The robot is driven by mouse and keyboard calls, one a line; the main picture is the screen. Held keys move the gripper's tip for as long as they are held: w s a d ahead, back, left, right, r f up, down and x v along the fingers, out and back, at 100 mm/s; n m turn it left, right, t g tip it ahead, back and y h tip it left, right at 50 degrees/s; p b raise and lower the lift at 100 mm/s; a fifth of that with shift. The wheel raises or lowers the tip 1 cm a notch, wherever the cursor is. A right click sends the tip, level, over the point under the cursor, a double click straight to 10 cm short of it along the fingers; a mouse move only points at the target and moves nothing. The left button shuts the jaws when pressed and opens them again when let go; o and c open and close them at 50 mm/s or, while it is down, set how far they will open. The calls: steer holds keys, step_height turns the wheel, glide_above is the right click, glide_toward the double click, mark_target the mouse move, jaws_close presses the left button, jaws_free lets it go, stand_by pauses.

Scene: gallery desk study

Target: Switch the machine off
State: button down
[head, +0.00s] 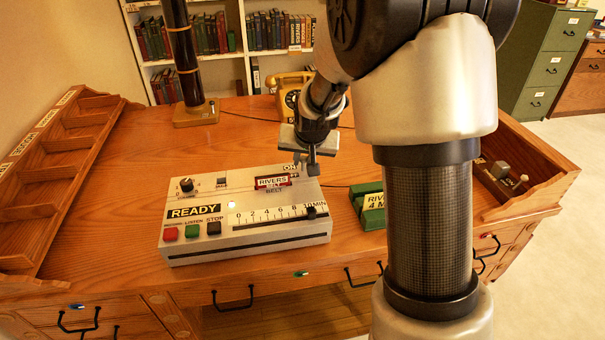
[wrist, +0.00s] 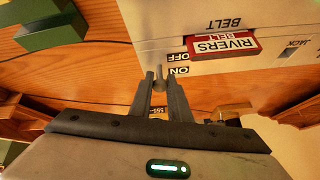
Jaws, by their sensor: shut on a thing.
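The machine (head: 245,250) is a pale box on the wooden desk, with a READY label, red, green and black buttons and a slider scale marked 0 to 10 MIN. A small grey switch lever (wrist: 157,72) is at its back right edge, beside the ON and OFF labels, and appears nearer the ON label in the wrist view. My gripper (head: 307,168) is at that back right corner. In the wrist view my gripper (wrist: 160,83) has its dark fingers closed around the lever. In the head view the fingers hide most of the lever.
A red RIVERS BELT cartridge (head: 273,182) sits in the machine's slot. A green block (head: 371,212) lies to its right. A gold telephone (head: 288,95) and a dark post (head: 183,55) stand behind. Wooden trays flank the desk; its left surface is clear.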

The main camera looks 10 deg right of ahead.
steer(key=t+b, duration=0.1)
steer(key=b, duration=0.1)
steer(key=s+f+t+b, duration=0.1)
steer(key=b, duration=0.1)
steer(key=shift+t+b, duration=0.3)
steer(key=shift+s+r+t+b, duration=0.15)
steer(key=shift+t+b, duration=0.25)
steer(key=shift+b, duration=0.25)
steer(key=shift+r, duration=0.1)
steer(key=c, duration=1.7)
jaws_free()
steer(key=shift+o, duration=0.2)
steer(key=shift+r, duration=0.1)
